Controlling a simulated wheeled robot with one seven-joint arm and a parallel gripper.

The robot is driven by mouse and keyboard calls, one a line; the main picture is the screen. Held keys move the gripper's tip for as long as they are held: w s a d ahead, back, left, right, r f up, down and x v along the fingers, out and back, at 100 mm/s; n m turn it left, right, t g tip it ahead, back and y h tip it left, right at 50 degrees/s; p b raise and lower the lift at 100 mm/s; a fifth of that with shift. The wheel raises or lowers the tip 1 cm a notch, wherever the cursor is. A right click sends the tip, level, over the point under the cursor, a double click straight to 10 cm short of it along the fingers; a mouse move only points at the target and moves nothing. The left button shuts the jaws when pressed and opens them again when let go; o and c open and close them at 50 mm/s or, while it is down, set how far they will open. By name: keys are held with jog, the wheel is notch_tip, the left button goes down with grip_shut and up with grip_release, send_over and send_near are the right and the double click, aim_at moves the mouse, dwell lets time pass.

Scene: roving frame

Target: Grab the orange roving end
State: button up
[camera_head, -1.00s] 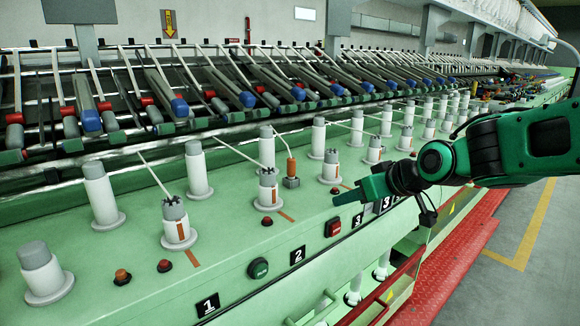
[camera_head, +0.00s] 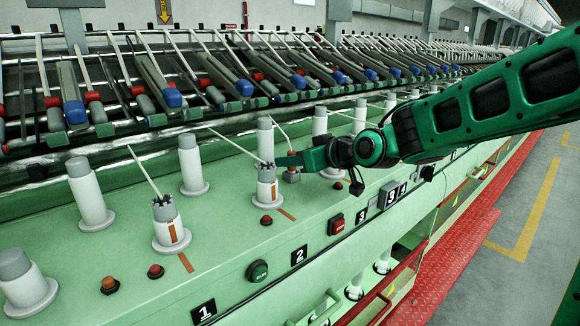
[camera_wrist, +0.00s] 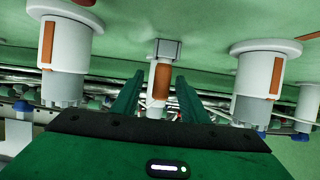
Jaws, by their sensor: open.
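The orange roving end (camera_wrist: 161,82) shows in the wrist view as a short orange-brown piece on a white strand, next to a small square holder (camera_wrist: 168,48). It appears between the two fingers of my gripper (camera_wrist: 161,76), which are open with a gap on each side of it. How deep it sits between them I cannot tell. In the head view my gripper (camera_head: 284,161) is in front of the orange end and hides most of it. The white roving (camera_head: 279,130) leads down to there, and the brownish holder (camera_head: 291,175) shows just below the fingers.
White bobbins with grey tops stand close by on both sides, one (camera_head: 267,190) just left of my gripper and others (camera_head: 333,158) to the right. The green machine rail (camera_head: 235,225) has buttons and number plates. A red walkway (camera_head: 450,250) runs along its front.

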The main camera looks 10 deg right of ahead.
jog(key=shift+x, duration=2.25)
jog(key=shift+c, duration=0.5)
grip_shut()
